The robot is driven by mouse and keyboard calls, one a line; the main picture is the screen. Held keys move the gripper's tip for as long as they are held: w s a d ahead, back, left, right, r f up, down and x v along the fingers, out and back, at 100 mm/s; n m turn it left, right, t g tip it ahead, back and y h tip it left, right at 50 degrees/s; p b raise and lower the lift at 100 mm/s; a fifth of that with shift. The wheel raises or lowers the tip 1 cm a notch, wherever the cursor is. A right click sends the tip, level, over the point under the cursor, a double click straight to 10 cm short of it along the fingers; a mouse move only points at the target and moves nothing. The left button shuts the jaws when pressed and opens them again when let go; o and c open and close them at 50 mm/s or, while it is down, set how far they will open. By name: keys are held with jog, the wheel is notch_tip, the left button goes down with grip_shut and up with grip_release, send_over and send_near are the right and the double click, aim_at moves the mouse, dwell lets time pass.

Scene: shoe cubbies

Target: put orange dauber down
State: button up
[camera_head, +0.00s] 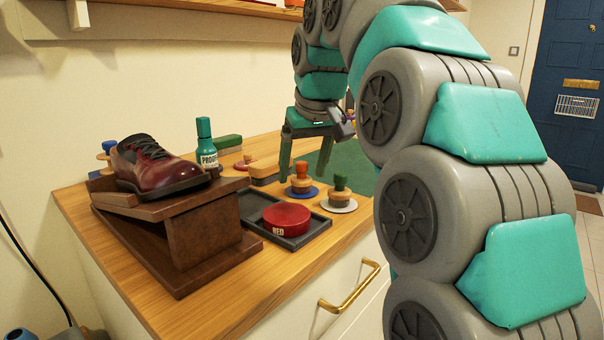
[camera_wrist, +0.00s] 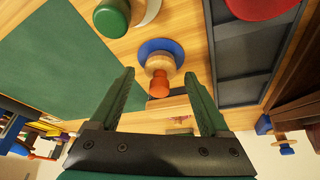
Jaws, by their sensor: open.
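The orange dauber (camera_head: 301,172) stands upright, its wooden base on a round blue disc (camera_head: 302,194) on the wooden counter. It also shows in the wrist view as an orange knob (camera_wrist: 158,86) with the blue disc (camera_wrist: 170,47) beyond it. My gripper (camera_head: 303,172) is open and points down at the dauber, with one finger showing on each side of it. In the wrist view my gripper (camera_wrist: 160,76) has the orange knob between its spread fingers. A gap shows on both sides, and neither finger appears to touch it.
A green dauber (camera_head: 340,185) on a pale disc stands close at right. A black tray (camera_head: 318,231) holds a red tin (camera_head: 287,217) in front. A shoe (camera_head: 150,167) rests on a brown stand (camera_head: 205,238) at left. A green bottle (camera_head: 205,145) and green mat (camera_wrist: 60,60) are nearby.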

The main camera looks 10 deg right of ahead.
jog(key=p+v, duration=0.4)
jog(key=v, duration=0.6)
jog(key=shift+r, duration=0.15)
jog(key=shift+s, duration=0.15)
